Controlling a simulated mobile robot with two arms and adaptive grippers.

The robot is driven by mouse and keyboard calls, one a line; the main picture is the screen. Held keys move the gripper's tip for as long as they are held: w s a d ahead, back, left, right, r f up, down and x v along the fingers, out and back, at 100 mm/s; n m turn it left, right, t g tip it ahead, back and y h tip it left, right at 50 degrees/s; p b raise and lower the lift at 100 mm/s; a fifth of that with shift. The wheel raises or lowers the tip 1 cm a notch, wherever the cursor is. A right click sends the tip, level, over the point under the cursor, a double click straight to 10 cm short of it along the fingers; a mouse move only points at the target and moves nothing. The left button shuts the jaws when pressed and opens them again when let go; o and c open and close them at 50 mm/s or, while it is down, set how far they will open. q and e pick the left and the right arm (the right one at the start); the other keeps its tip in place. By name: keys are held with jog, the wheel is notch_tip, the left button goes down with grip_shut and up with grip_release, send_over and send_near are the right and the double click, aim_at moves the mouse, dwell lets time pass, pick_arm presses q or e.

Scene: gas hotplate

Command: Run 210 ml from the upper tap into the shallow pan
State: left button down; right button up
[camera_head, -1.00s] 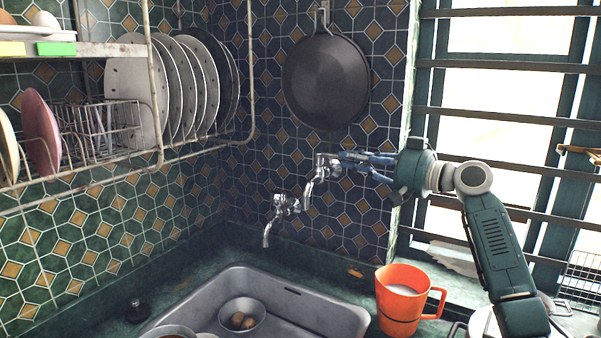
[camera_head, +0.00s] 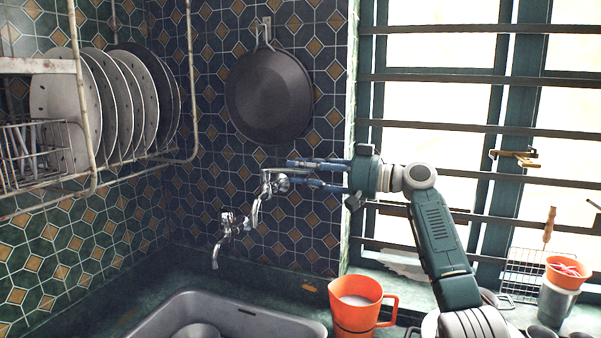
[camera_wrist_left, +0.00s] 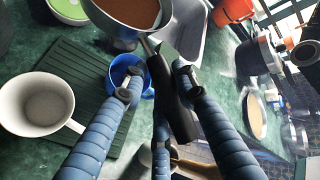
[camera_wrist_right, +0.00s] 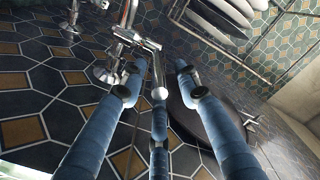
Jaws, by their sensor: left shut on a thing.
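The upper tap (camera_head: 270,182) is a chrome tap on the tiled wall, above and right of a lower tap (camera_head: 227,224). No water stream is visible from either. My right gripper (camera_head: 288,172) is open at the upper tap, its fingers apart. In the right wrist view, the tap's lever with a ball end (camera_wrist_right: 158,93) lies between the open fingers. My left gripper (camera_wrist_left: 158,85) is out of the head view. In the left wrist view it is shut on the black handle (camera_wrist_left: 171,92) of a metal pan (camera_wrist_left: 130,12) with a brown inside; whether that is liquid I cannot tell.
A grey sink (camera_head: 175,318) lies below the taps. An orange jug (camera_head: 357,306) stands right of it. A dark pan (camera_head: 268,97) hangs on the wall. A plate rack is at left. A white mug (camera_wrist_left: 38,104) and a blue mug (camera_wrist_left: 128,72) are near my left gripper.

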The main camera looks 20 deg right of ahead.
jog(key=shift+f, duration=0.15)
jog(key=shift+s+d, duration=0.1)
jog(key=shift+s, duration=0.1)
jog(key=v, duration=1.1)
jog(key=shift+d, duration=0.2)
